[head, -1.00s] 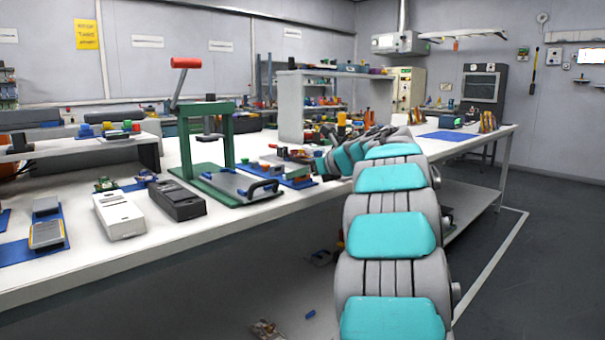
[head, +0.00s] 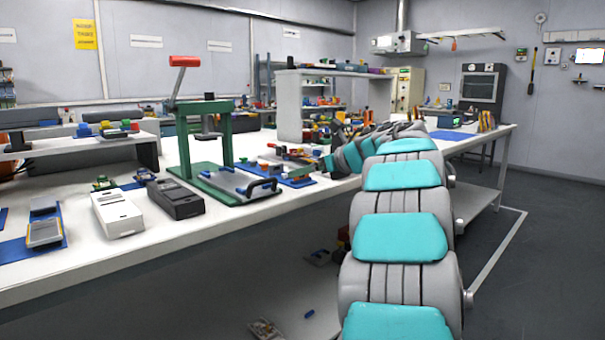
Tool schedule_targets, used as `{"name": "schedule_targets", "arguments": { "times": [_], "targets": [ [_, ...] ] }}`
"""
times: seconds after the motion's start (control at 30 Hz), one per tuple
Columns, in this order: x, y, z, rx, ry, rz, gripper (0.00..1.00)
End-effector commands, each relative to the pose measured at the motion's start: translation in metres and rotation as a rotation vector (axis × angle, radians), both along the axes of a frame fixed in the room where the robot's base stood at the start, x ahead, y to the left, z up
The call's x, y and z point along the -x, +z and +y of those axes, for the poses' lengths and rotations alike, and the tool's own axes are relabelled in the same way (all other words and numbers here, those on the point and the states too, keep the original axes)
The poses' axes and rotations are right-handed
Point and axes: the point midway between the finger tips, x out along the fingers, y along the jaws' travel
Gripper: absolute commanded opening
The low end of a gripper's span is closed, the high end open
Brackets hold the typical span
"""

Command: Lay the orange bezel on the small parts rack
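My arm reaches from the bottom right up over the bench and bends left. Its far end is low over the bench, just right of a cluster of small parts (head: 297,176) on a blue mat. My gripper is too small and too mixed with the clutter there to read its fingers or any load. I cannot single out the orange bezel; small orange and yellow spots show in that cluster. I cannot tell which of the shelves is the small parts rack. A blue-framed rack (head: 257,82) with small coloured items stands at the back.
A green press (head: 185,143) with a red-handled lever stands on the white bench (head: 160,245). A grey raised shelf (head: 291,105) stands behind. Open floor (head: 545,250) lies to the right.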

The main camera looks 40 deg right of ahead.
Motion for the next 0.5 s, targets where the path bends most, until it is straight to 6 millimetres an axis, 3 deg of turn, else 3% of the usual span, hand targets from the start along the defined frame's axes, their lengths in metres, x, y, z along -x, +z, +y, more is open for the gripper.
{"name": "schedule_targets", "arguments": {
  "times": [0.2,0.5],
  "targets": [
    [0.031,0.014,-0.002,0.004,-0.002,-0.001,1.0],
    [0.041,0.018,-0.002,0.003,0.002,0.0,1.0]
  ]
}}
